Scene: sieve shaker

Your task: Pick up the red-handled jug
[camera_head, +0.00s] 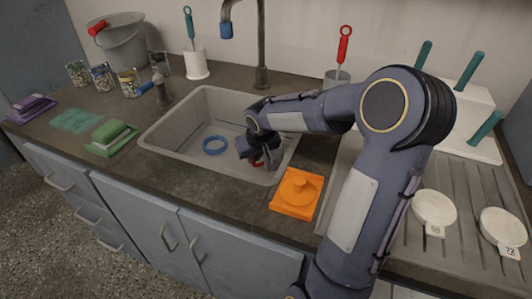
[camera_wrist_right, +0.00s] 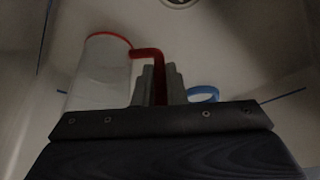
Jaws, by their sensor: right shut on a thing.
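The red-handled jug (camera_wrist_right: 98,75) is a pale, see-through vessel with a red rim, in the sink at the left of the right wrist view. Its red handle (camera_wrist_right: 148,54) runs between the fingers of my right gripper (camera_wrist_right: 157,82), which is shut on it. In the head view my right gripper (camera_head: 258,158) reaches down into the sink, with a bit of red showing at its fingertips. The jug's body is mostly hidden there. My left gripper is not in view.
A blue ring (camera_head: 214,145) lies on the floor of the sink (camera_head: 190,122), left of the gripper; the sink walls stand close around. A faucet (camera_head: 261,60) rises behind. An orange lidded piece (camera_head: 297,192) sits on the front counter, and a green sponge (camera_head: 110,131) at the left.

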